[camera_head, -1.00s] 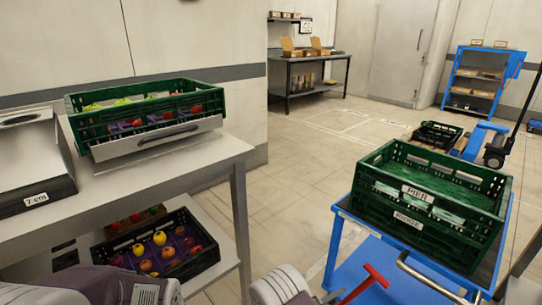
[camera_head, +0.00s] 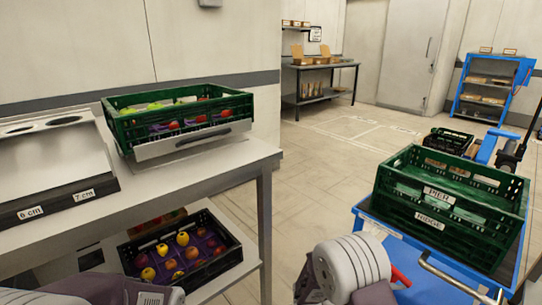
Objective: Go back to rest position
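Neither of my grippers shows in the head view. Whatever the fingers hold or touch is out of the picture. A green crate (camera_head: 182,137) with green and red produce stands on a tilted stand on the grey table (camera_head: 180,183) at the left. Labelled green crates (camera_head: 440,206) sit on a blue cart (camera_head: 366,206) at the right, apart from the table.
A black crate (camera_head: 236,262) of apples sits on the table's lower shelf. A sizing board (camera_head: 50,165) marked 6 cm and 7 cm lies on the table. A pallet jack (camera_head: 490,146), blue rack (camera_head: 490,88) and workbench (camera_head: 318,66) stand farther back. The middle floor is clear.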

